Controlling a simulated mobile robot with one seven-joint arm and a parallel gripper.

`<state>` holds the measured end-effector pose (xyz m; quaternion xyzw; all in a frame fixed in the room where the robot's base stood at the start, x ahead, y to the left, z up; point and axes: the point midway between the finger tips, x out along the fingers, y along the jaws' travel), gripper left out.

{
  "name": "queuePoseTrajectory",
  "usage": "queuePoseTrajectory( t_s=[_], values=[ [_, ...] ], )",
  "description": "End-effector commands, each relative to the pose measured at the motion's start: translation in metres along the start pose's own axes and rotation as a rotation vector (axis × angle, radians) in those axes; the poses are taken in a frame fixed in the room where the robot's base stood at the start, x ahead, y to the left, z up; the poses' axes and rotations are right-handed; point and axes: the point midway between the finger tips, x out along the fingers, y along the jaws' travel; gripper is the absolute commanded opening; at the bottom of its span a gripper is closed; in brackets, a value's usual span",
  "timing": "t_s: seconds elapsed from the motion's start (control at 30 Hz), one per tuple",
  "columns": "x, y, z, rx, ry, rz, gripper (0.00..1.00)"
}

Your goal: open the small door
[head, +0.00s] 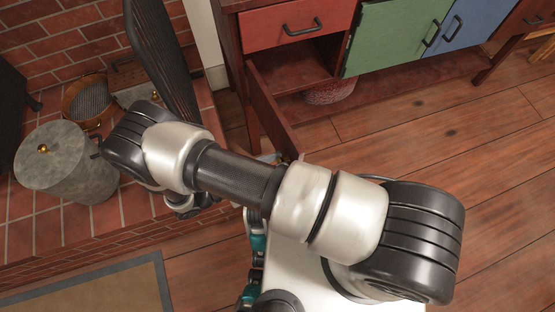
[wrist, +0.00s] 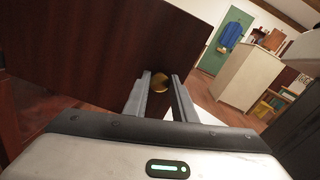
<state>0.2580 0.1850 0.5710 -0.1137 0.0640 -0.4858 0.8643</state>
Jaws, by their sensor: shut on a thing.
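The small door (head: 268,112) is a dark red-brown panel at the left end of the cabinet, below the red drawer. It stands swung out from the cabinet, and the compartment behind it shows. In the wrist view the door's face (wrist: 85,50) fills the upper left. A round brass knob (wrist: 159,82) sits between the fingers of my gripper (wrist: 160,76), which is shut on it.
The cabinet has a red drawer (head: 298,22), a green door (head: 396,38) and a blue door (head: 470,35). A reddish woven object (head: 330,91) lies inside low down. A grey lidded bin (head: 65,165) stands on the brick hearth at left. Wood floor (head: 440,140) is clear at right.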

Motion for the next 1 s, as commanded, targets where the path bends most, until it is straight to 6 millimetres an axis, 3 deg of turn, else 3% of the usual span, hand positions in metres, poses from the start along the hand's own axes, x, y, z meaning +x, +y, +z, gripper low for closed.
queuePoseTrajectory(
  t_s=[0.4,0.43,0.53,1.0],
  values=[
    [-0.0012,-0.0001,-0.0001,0.001,0.001,-0.003,0.0],
    [-0.0012,-0.0001,-0.0001,0.001,0.001,-0.003,0.27],
    [-0.0012,-0.0001,-0.0001,0.001,0.001,-0.003,0.43],
    [-0.0012,0.0001,0.0,0.0,0.001,-0.002,0.43]
  ],
)
